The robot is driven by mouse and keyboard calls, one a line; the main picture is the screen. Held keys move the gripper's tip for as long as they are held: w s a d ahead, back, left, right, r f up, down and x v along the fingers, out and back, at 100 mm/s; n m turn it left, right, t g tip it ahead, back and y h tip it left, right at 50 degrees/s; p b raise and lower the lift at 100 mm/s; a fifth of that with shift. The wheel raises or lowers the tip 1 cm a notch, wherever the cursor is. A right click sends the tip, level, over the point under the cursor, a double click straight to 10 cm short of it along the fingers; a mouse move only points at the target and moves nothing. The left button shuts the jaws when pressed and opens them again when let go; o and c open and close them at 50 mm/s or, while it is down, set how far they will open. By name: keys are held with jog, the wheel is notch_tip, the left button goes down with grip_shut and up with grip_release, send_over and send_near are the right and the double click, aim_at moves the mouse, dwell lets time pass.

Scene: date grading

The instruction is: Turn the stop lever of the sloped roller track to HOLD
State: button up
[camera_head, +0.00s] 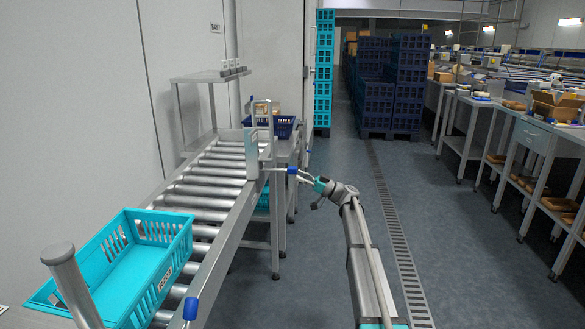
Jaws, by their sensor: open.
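The sloped roller track (205,190) runs from the lower left up to the middle. At its far end a thin lever with a blue knob (292,170) sticks out level to the right from the side rail, beside an upright grey plate (251,153). My gripper (301,175) is open, just right of the blue knob. I cannot tell whether its fingers touch or surround the knob. A second blue knob (190,308) shows at the near end of the track. No HOLD marking is readable, and the lever's set position cannot be read.
A turquoise crate (180,235) with a label sits on the near rollers by a grey post (70,280). A dark blue crate (283,127) stands beyond the track. Crate stacks (378,105) stand behind. The floor right of my arm is clear up to the workbenches (540,140).

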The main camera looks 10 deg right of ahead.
jog(key=shift+p+x, duration=0.75)
jog(key=shift+x, duration=1.85)
